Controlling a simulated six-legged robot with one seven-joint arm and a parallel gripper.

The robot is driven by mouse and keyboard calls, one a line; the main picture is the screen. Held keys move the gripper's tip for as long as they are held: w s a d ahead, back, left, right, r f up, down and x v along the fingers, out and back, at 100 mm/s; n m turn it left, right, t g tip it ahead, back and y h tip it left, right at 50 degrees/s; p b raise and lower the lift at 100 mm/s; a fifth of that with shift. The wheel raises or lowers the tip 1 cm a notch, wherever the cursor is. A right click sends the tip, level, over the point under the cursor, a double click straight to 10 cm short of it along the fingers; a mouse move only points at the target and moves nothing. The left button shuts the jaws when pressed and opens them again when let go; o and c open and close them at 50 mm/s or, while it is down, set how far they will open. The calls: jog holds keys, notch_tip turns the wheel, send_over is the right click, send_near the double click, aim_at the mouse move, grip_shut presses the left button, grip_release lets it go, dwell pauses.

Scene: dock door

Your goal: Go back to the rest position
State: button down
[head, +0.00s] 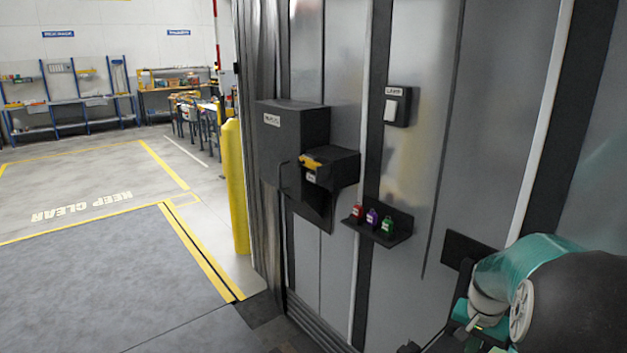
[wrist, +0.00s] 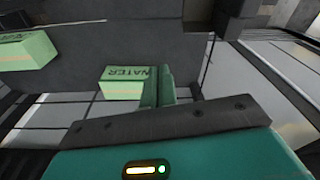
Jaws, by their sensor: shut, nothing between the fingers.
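My gripper (wrist: 158,85) shows in the wrist view as two green fingers side by side, closed together with nothing between them. A pale green block lettered "WATER" (wrist: 118,84) stands just beyond and to the left of the fingertips, partly covered by them. I cannot tell whether they touch it. My arm fills the lower right of the head view, bent near the metal wall; the fingers are not clearly visible there.
A yellow bollard (head: 235,185) stands left of the wall. The floor at left is open.

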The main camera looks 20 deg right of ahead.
jog(key=a+r+n+t, duration=0.1)
jog(key=a+r+n, duration=0.3)
jog(key=a, duration=0.5)
jog(key=a+r+n+t, duration=0.1)
jog(key=a+r, duration=0.6)
jog(key=a, duration=0.2)
jog(key=s+a+r+n+t, duration=0.1)
jog(key=s+a+n, duration=0.2)
jog(key=a, duration=0.4)
jog(key=s+a+r+n+t+y, duration=0.1)
jog(key=s+a+r+n, duration=0.1)
jog(key=s+a, duration=0.3)
jog(key=shift+s+a+r+n+t, duration=0.25)
jog(key=shift+a+n+t, duration=0.2)
jog(key=shift+a, duration=0.75)
jog(key=shift+d, duration=0.15)
